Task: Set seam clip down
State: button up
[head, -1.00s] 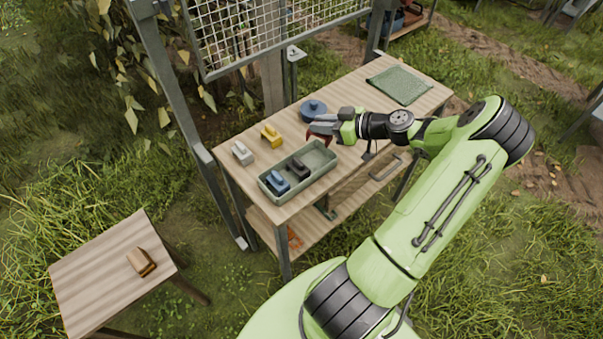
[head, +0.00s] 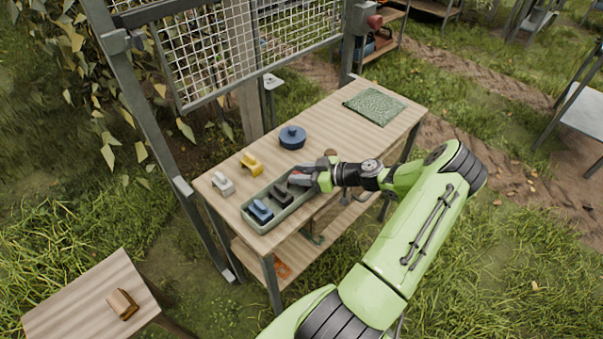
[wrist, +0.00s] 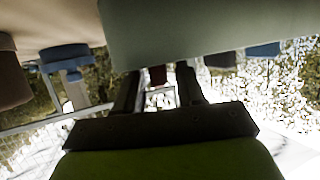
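A dark red clip, mostly hidden, shows at my gripper (head: 299,179) in the head view. My gripper is at the right end of the green tray (head: 249,226) on the workbench. In the wrist view the red clip (wrist: 157,75) appears between the two dark fingertips, with a gap on each side, so the fingers look open. Whether the clip touches the tray floor is hidden. A black clip (head: 282,194) and a blue clip (head: 260,211) sit in the tray, left of my gripper.
A grey clip (head: 223,185), a yellow clip (head: 251,164) and a round blue lidded thing (head: 292,138) stand behind the tray. A green mat (head: 375,107) lies at the far end. A brown block (head: 122,304) lies on a side table.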

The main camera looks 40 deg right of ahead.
jog(key=shift+o, duration=0.3)
jog(key=shift+r, duration=0.2)
jog(key=v, duration=1.2)
jog(key=w+a+r+g+h, duration=0.15)
jog(key=a+r+g, duration=0.35)
jog(key=a, duration=0.5)
jog(key=w+a+r+g+h, duration=0.1)
jog(key=w+a+r+g, duration=0.3)
jog(key=a, duration=0.7)
jog(key=s+a+r+m+t+h, duration=0.1)
jog(key=s+a+r+m, duration=0.1)
jog(key=s+a+r, duration=0.3)
jog(key=s+a+r+m+t+h, duration=0.1)
jog(key=s+a+r, duration=0.4)
jog(key=s, duration=0.5)
jog(key=shift+s+a+m+h, duration=0.3)
jog(key=shift+m+h, duration=0.25)
jog(key=shift+m, duration=0.35)
